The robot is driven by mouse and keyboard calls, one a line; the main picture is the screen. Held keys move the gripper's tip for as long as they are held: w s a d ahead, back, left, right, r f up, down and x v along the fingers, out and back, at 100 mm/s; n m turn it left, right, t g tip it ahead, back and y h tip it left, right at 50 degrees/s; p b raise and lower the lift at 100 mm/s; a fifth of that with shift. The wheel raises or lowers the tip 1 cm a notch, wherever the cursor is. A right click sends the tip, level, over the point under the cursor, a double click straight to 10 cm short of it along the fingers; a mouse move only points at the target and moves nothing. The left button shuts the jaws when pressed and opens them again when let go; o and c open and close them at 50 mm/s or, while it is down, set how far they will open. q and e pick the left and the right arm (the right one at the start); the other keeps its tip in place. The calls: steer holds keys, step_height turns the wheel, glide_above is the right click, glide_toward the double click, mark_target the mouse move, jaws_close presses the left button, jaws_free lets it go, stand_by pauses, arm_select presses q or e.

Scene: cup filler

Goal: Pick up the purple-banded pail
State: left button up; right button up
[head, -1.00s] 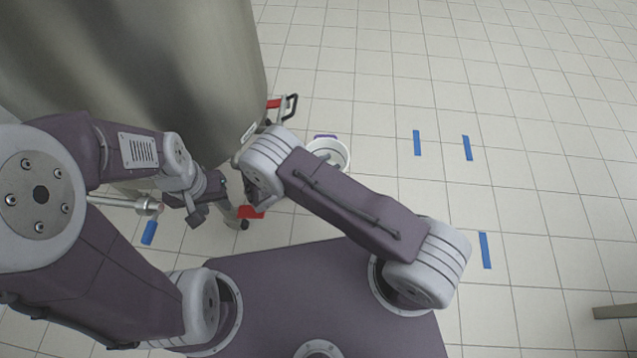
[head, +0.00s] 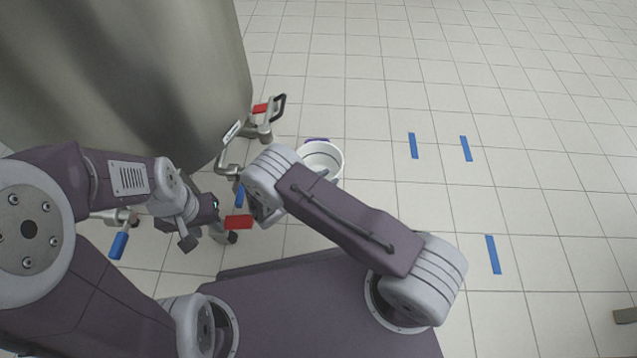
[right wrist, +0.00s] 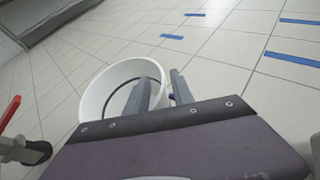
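The white pail (head: 326,157) stands on the tiled floor in the head view, partly behind my right arm. A bit of purple (head: 317,140) shows at its far rim. In the right wrist view the pail (right wrist: 95,100) is open-topped, just beyond my right gripper (right wrist: 161,90). Its fingers are apart; one overlaps the pail's opening and the other is by the right side of the rim. I cannot tell whether they touch it. My right gripper is hidden in the head view. My left gripper (head: 202,228) hangs at left, away from the pail; its finger opening is unclear.
A large metal tank (head: 130,70) fills the upper left. A valve with a black handle (head: 279,106) and red parts (head: 238,222) stand close to the pail's left. Blue tape strips (head: 413,146) mark the floor.

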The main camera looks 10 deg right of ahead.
steer(key=b+x, duration=0.1)
steer(key=x, duration=0.2)
steer(key=shift+w+d+f, duration=0.1)
steer(key=shift+d+f, duration=0.05)
steer(key=shift+f, duration=0.1)
steer(key=shift+r, duration=0.1)
jaws_close()
stand_by(1.0)
